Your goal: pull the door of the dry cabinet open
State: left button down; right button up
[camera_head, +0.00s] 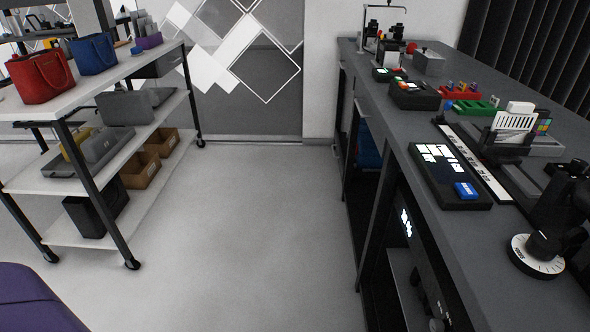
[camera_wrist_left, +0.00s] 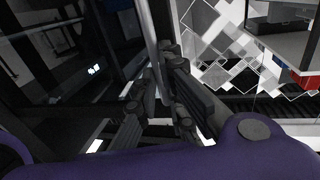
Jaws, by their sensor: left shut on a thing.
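The dry cabinet (camera_head: 423,270) appears to be the dark unit with a lit white display under the bench at right in the head view. In the left wrist view a dark glossy surface with a small lit spot (camera_wrist_left: 95,70) fills the left side. A long grey bar (camera_wrist_left: 155,25), seemingly the door handle, runs down between my left fingers. My left gripper (camera_wrist_left: 161,72) is shut on this bar. I cannot tell from these views how far the door stands open. My right gripper is in neither view.
The dark bench (camera_head: 400,135) carries several devices, including a black one with a white dial (camera_head: 537,256). A wheeled shelf cart (camera_head: 150,150) with bags and boxes stands at left. The grey floor (camera_head: 250,230) between cart and bench is clear.

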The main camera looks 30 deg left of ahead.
pick_arm(q)
jog(key=shift+w+d, duration=0.25)
jog(key=shift+d, duration=0.4)
jog(key=c, duration=2.2)
grip_release()
jog(key=shift+o, duration=0.2)
